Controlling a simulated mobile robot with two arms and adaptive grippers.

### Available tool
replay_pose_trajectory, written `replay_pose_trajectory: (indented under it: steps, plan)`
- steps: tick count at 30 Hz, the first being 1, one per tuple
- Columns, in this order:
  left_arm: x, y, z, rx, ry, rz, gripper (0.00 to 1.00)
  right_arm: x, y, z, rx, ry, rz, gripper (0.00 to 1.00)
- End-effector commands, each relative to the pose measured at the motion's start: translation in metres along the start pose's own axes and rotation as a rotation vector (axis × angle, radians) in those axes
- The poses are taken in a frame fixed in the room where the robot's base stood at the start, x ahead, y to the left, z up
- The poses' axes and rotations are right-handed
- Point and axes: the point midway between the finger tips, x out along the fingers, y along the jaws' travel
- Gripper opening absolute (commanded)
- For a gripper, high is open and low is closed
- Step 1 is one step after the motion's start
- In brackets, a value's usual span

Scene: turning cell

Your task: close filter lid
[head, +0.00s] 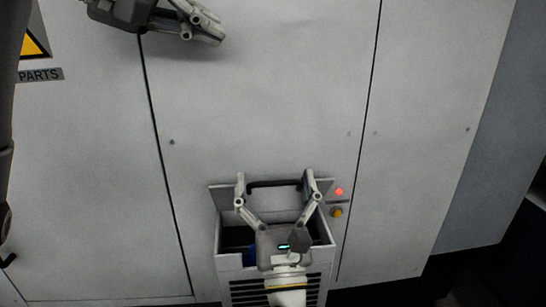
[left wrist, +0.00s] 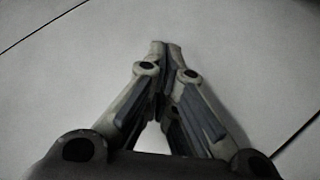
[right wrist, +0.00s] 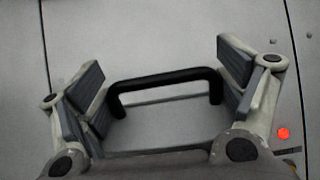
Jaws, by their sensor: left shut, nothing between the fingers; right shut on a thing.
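The filter lid (head: 226,197) is a grey plate standing raised at the back of an open-topped grey filter box (head: 226,262). Its black bar handle (head: 274,184) also shows in the right wrist view (right wrist: 165,80). My right gripper (head: 274,182) spans the handle lengthwise, with one finger at each end, shut on it; its fingers also show in the right wrist view (right wrist: 163,85). The gripper body hides part of the box opening. My left gripper (head: 214,30) is shut and empty, high at the upper left before the cabinet; its closed fingertips show in the left wrist view (left wrist: 165,46).
A grey cabinet wall (head: 270,110) with panel seams stands behind. A red light (head: 339,191) and a yellow button (head: 337,212) sit just right of the box. Something blue (head: 249,257) shows inside the box. A PARTS label (head: 40,75) is at the left.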

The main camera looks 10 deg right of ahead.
Motion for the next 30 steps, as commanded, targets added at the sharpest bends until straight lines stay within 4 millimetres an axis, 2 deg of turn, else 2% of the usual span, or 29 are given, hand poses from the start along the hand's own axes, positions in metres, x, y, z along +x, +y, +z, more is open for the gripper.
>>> replay_pose_trajectory:
  steps: [1, 6, 12, 16, 21, 26, 30]
  plan:
    - [0.016, 0.009, 0.013, 0.024, -0.041, -0.054, 0.00, 0.001, -0.001, 0.000, -0.002, -0.001, -0.003, 0.45]
    - [0.057, 0.018, 0.053, 0.093, -0.148, -0.256, 0.00, 0.001, -0.002, 0.000, -0.002, -0.001, -0.004, 0.45]
    - [0.086, 0.016, 0.087, 0.166, -0.205, -0.526, 0.00, 0.001, -0.002, 0.000, -0.002, -0.001, -0.004, 0.45]
    - [0.093, 0.009, 0.099, 0.198, -0.204, -0.689, 0.00, 0.001, -0.002, 0.000, -0.002, -0.001, -0.004, 0.45]
    - [0.094, 0.002, 0.104, 0.217, -0.184, -0.836, 0.00, 0.001, -0.002, 0.000, -0.001, -0.001, -0.004, 0.45]
    - [0.094, -0.002, 0.105, 0.222, -0.171, -0.895, 0.00, 0.001, -0.002, 0.000, -0.001, -0.001, -0.004, 0.45]
    - [0.101, -0.012, 0.106, 0.222, -0.170, -0.904, 0.00, 0.000, -0.002, 0.000, -0.001, -0.001, -0.004, 0.45]
